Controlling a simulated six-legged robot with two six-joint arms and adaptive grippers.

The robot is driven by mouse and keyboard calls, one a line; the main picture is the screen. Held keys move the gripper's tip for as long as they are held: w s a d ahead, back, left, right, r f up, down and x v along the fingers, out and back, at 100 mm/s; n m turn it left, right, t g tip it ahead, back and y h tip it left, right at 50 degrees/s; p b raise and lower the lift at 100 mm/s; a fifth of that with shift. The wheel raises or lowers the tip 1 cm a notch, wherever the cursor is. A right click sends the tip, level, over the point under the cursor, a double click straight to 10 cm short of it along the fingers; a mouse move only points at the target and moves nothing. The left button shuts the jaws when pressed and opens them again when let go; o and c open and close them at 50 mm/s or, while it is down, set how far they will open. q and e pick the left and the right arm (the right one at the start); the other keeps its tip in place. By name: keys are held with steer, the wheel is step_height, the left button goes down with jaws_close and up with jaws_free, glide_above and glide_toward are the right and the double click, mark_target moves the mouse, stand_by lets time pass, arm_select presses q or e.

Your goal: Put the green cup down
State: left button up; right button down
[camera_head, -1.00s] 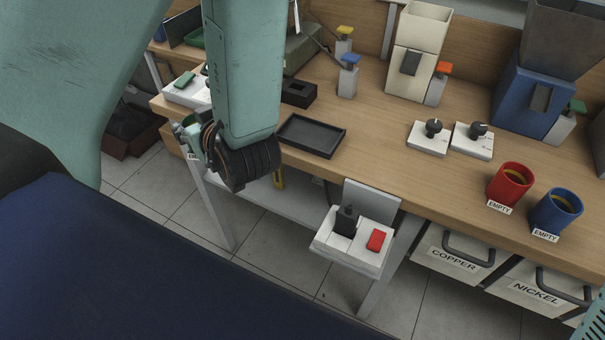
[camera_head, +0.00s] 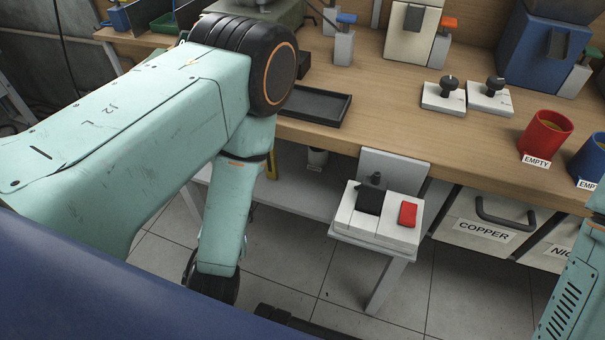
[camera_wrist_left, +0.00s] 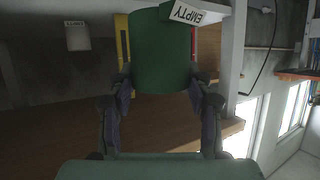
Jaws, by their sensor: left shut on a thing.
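The green cup (camera_wrist_left: 160,50) is in the left wrist view, with an EMPTY label that appears upside down. My left gripper (camera_wrist_left: 162,86) is shut on it, one finger on each side. In the head view my left arm bends down in front of the bench, its lower end below the bench top. The left gripper and the green cup do not show in the head view. Whether the cup touches any surface cannot be told. My right arm shows only at the lower right edge of the head view, without its gripper.
A lower shelf (camera_head: 300,195) under the bench holds a pale labelled pot (camera_head: 317,158) and a yellow object (camera_head: 271,165). A white switch box (camera_head: 376,218) juts from the bench front. The red cup (camera_head: 545,135) and blue cup (camera_head: 590,160) stand on the bench top.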

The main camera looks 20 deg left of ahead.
arm_select(q)
steer(key=w+d+f+m+t+h+b, duration=0.1)
steer(key=w+d+m+h, duration=0.4)
steer(key=d, duration=0.5)
steer(key=shift+h, duration=0.4)
steer(key=w+b, duration=0.1)
steer(key=w, duration=0.4)
steer(key=w+b, duration=0.1)
steer(key=w, duration=0.4)
steer(key=w+b, duration=0.1)
steer(key=w, duration=0.4)
steer(key=shift+a+f+b, duration=0.2)
steer(key=shift+f+b, duration=0.2)
steer(key=f+b, duration=0.1)
steer(key=w+f+b, duration=0.1)
steer(key=f, duration=0.1)
steer(key=shift+w+f, duration=0.2)
steer(key=shift+f, duration=0.05)
steer(key=shift+d+r, duration=0.1)
steer(key=shift+r, duration=0.05)
steer(key=shift+s, duration=0.1)
